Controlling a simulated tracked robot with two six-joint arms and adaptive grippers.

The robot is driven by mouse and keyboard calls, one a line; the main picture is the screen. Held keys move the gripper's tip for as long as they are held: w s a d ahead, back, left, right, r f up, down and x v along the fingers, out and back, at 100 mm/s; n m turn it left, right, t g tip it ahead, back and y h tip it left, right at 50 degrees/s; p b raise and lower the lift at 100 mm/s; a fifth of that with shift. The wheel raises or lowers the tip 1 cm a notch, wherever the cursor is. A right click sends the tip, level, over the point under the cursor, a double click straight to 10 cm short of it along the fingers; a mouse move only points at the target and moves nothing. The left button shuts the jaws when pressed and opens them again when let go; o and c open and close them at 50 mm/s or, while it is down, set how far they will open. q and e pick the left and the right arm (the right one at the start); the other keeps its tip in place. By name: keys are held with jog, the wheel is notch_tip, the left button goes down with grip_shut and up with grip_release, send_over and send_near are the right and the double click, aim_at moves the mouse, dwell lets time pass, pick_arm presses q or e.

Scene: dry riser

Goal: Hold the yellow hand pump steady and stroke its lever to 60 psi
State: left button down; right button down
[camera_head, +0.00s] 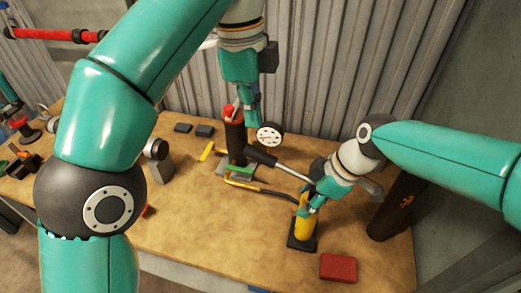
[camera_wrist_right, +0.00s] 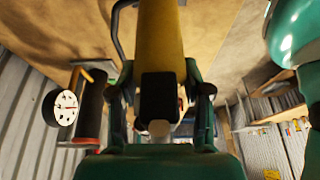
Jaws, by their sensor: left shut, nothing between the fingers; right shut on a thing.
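The yellow hand pump (camera_head: 304,226) stands on a black base on the bench. My right gripper (camera_head: 311,204) is shut on its upper body; in the right wrist view the yellow body (camera_wrist_right: 162,45) lies between the fingers. The pump's lever, a silver rod with a black grip (camera_head: 261,156), slants up to the left. My left gripper (camera_head: 249,115) is shut and empty above the black grip, apart from it. A round white gauge (camera_head: 270,134) sits beside a black cylinder with a red top (camera_head: 235,138); its reading is too small to tell.
A black hose (camera_head: 275,191) runs along the bench to the pump. A red block (camera_head: 338,267) lies right of the pump's base. A dark cylinder (camera_head: 394,209) stands at the right edge. Corrugated metal wall (camera_head: 330,70) closes the back. The front middle of the bench is clear.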

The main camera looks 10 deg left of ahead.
aim_at(255, 149)
pick_arm(q)
jog(key=shift+d+f, duration=0.15)
jog(key=shift+f, duration=1.35)
jog(key=shift+d+f, duration=0.15)
jog(key=shift+f, duration=1.3)
jog(key=shift+f, duration=0.1)
jog(key=shift+s+f, duration=0.1)
jog(key=shift+f, duration=2.05)
